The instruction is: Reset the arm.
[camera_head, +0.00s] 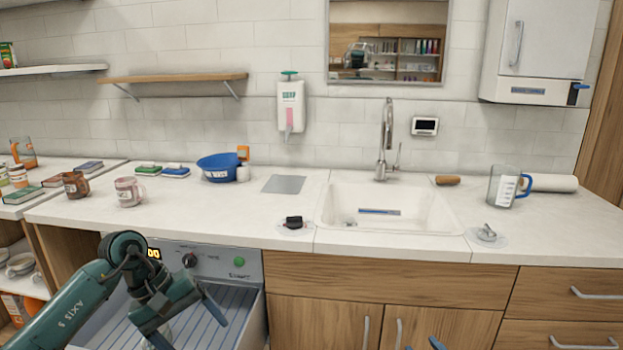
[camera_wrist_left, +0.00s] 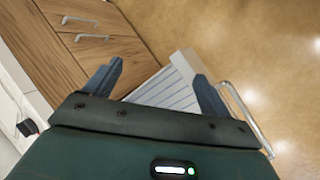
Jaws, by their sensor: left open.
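My left arm is dark green and reaches in from the lower left in the head view. Its gripper (camera_head: 188,324) is open with nothing between its fingers, over the pulled-out ribbed rack of the appliance under the counter. In the left wrist view the two blue-grey fingers (camera_wrist_left: 158,74) stand wide apart, with the ribbed rack (camera_wrist_left: 160,91) and floor beyond. Only blue fingertips of my right gripper (camera_head: 424,345) show at the bottom edge of the head view; the rest is cut off.
The appliance front (camera_head: 215,262) lies close behind the left gripper. Above is the white counter (camera_head: 250,220) with a sink (camera_head: 340,200), a blue bowl (camera_head: 213,172), mugs and a measuring jug (camera_head: 502,187). Wooden drawers (camera_head: 560,290) are at right. Open floor (camera_wrist_left: 250,40) shows beyond the rack.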

